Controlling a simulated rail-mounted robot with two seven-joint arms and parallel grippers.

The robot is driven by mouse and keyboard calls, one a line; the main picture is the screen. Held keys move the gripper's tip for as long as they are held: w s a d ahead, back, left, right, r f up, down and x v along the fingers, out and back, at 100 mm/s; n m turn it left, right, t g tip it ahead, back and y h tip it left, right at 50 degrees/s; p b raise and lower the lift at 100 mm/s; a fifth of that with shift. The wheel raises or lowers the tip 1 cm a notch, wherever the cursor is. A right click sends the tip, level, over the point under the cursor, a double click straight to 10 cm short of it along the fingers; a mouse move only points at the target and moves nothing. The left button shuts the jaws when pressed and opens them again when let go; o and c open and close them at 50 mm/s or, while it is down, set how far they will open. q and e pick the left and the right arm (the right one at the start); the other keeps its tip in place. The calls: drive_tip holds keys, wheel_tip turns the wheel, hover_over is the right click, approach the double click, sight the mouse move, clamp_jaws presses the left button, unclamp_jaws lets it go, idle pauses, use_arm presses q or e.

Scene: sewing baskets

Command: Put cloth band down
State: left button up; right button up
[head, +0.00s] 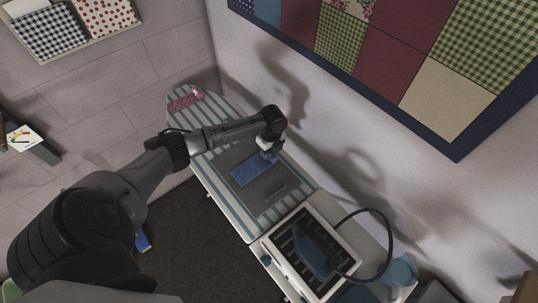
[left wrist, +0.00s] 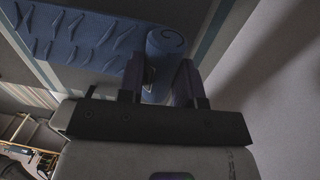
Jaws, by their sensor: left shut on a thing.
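The blue cloth band (head: 252,171) is a flat blue rectangle over the grey mat (head: 225,160) on the striped ironing board (head: 216,108). In the left wrist view the band (left wrist: 85,38) shows a darker stroke pattern and a curled end. My left gripper (head: 269,156) is at the band's far right corner, above the mat. In the left wrist view its two fingers (left wrist: 159,82) are shut on the curled end. I cannot tell whether the whole band touches the mat. My right gripper is in neither view.
A blue iron (head: 314,250) rests on a dark-striped stand at the board's near end, with a dark hose beside it. A red patterned cloth (head: 185,102) lies at the far end. A small grey item (head: 275,191) lies on the mat. The wall is close on the right.

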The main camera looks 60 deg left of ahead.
use_arm(q)
drive_tip(key=shift+f, duration=1.5)
drive_tip(key=o, duration=0.9)
drive_tip(key=r, duration=0.8)
drive_tip(key=w+r+b, duration=0.1)
drive_tip(key=r, duration=0.3)
